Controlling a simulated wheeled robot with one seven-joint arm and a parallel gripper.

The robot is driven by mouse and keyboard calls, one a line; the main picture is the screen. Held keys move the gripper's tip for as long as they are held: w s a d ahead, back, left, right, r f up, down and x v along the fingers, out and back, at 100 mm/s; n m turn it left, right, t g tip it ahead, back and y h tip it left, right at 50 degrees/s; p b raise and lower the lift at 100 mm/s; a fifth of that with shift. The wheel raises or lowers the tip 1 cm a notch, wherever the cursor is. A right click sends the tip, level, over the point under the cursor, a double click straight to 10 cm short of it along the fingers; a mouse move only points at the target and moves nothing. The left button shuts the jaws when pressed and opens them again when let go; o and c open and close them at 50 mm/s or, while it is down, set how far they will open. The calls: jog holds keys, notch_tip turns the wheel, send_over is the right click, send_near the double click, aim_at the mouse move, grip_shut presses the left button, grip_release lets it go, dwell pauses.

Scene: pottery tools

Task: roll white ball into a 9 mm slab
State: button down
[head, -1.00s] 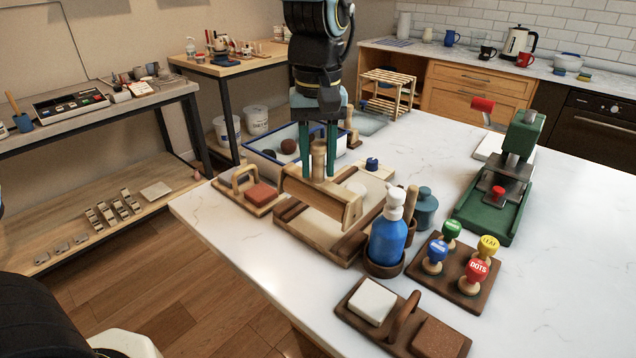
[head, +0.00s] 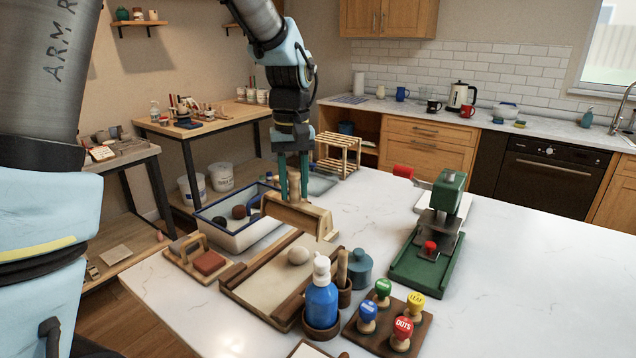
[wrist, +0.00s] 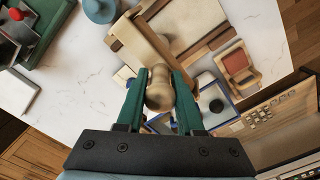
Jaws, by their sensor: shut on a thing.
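My gripper (head: 293,180) is shut on the upright knob handle of a wooden block tool (head: 298,216); the handle also shows between the green fingers in the wrist view (wrist: 159,90). The tool is at the far end of the wooden board (head: 262,283), which has a pale surface and raised dark rails; I cannot tell whether it touches the board. The white ball (head: 299,255) lies on the board's pale surface, on the near side of the tool and apart from it. It looks rounded.
A blue-rimmed tray (head: 240,238) with dark balls stands behind left. A sponge holder (head: 207,262) is left of the board. A blue bottle (head: 321,303), a teal jar (head: 359,268) and a stamp rack (head: 388,325) stand right. A green press (head: 425,262) is farther right.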

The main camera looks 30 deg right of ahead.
aim_at(296, 217)
jog(key=shift+d+f+b, duration=0.2)
jog(key=shift+f+b, duration=0.15)
jog(key=shift+f, duration=0.05)
notch_tip(296, 217, down, 5)
jog(key=b, duration=0.4)
jog(key=shift+f+b, duration=0.35)
jog(key=shift+f, duration=0.35)
dwell(0.3)
jog(key=shift+w+d+f, duration=0.1)
jog(key=shift+w+d, duration=0.1)
jog(key=shift+d, duration=0.15)
jog(key=shift+s+a+f, duration=0.1)
jog(key=shift+s+a, duration=0.15)
jog(key=shift+a, duration=0.15)
dwell(0.4)
